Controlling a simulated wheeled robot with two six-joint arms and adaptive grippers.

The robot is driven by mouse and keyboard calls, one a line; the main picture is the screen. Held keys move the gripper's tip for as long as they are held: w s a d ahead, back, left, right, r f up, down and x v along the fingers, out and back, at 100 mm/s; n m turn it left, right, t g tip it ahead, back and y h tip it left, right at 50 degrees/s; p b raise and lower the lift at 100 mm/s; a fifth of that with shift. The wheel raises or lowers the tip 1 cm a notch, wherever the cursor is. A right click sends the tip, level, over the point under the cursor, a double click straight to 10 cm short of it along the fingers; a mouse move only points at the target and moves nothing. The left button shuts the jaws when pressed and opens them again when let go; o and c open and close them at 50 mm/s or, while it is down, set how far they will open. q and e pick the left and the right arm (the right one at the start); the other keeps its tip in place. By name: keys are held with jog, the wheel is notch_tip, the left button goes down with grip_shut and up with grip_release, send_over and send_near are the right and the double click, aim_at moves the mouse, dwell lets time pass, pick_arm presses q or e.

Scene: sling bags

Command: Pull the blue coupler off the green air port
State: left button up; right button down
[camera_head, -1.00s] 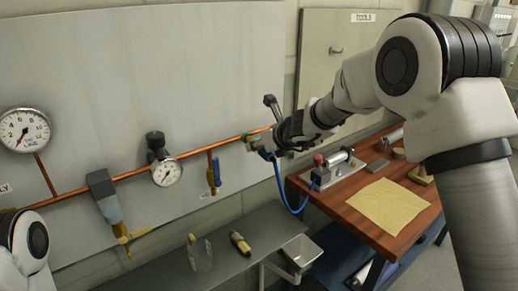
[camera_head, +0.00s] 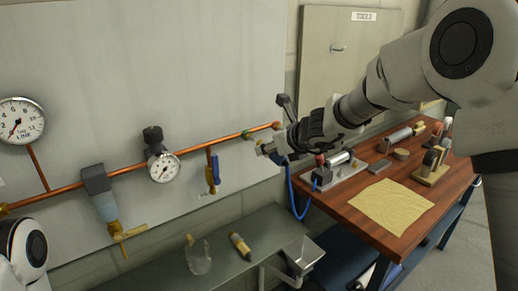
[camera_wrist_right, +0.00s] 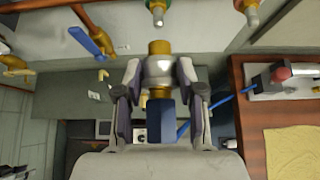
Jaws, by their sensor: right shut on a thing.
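My right gripper (camera_head: 264,148) is just in front of the copper pipe in the head view. In the right wrist view its fingers (camera_wrist_right: 160,80) are shut on the blue coupler (camera_wrist_right: 161,120), which has a silver sleeve and a brass end. A green air port (camera_wrist_right: 157,8) shows at the top of that view, with a gap between it and the coupler's brass end. The same port shows on the pipe in the head view (camera_head: 246,134). Of my left arm only a link shows at the lower left; its gripper is out of view.
A blue hose (camera_head: 292,195) hangs from the coupler towards the wooden bench (camera_head: 345,225). A gauge (camera_head: 164,168), a blue-handled valve (camera_head: 212,175) and a filter (camera_head: 103,195) are on the pipe. A grey shelf (camera_head: 215,240) is below.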

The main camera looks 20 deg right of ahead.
jog(key=shift+s+d, duration=0.15)
jog(key=shift+s, duration=0.3)
jog(key=shift+s+d+f+b, duration=0.1)
jog(key=shift+s+d+b, duration=0.1)
jog(key=shift+s+b, duration=0.5)
jog(key=shift+s+d+b, duration=0.3)
jog(key=shift+s+b, duration=0.2)
jog(key=shift+s, duration=0.2)
jog(key=shift+s+d, duration=0.15)
jog(key=shift+s, duration=0.35)
